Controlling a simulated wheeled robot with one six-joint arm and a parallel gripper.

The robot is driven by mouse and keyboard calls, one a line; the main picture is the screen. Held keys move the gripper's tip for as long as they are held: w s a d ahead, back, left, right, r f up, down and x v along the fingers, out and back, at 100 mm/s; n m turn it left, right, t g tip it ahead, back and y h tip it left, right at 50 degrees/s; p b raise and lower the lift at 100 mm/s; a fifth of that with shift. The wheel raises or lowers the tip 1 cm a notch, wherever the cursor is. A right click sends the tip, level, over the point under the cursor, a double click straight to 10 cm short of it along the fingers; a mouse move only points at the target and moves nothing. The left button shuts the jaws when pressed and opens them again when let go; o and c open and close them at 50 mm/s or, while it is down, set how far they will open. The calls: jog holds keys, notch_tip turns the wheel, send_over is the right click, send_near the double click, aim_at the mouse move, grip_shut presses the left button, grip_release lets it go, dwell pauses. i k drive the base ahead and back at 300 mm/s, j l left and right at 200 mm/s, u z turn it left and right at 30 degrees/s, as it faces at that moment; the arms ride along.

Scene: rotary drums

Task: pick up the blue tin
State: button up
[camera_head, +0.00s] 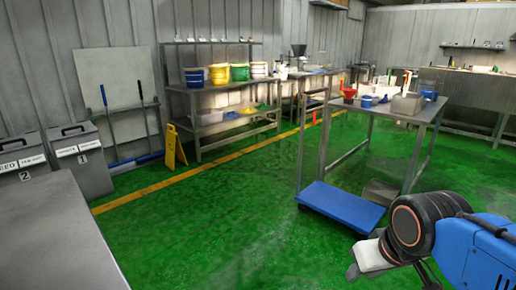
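A small blue object (366,102) that may be the blue tin stands on the metal table (412,115) at right of centre. It is too small to be sure what it is. A red funnel-like object (348,93) stands just left of it. My gripper (362,268) shows at the lower right, at the end of my blue arm. It is low in the picture, well apart from the small blue object. Its fingers are not clear enough to tell whether they are open or shut.
A blue platform trolley (341,206) stands on the green floor before the table. A back bench holds blue (194,78), yellow (239,72) and other buckets. A yellow floor sign (174,148) and grey bins (80,160) stand left. The middle floor is clear.

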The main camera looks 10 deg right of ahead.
aim_at(366, 102)
jog(key=i, duration=2.15)
jog(key=i+z, duration=0.15)
jog(key=i, duration=0.4)
jog(key=i+j+z, duration=0.15)
jog(key=i, duration=0.35)
jog(key=i+j+z, duration=0.15)
jog(key=i, duration=0.35)
jog(key=z, duration=1.25)
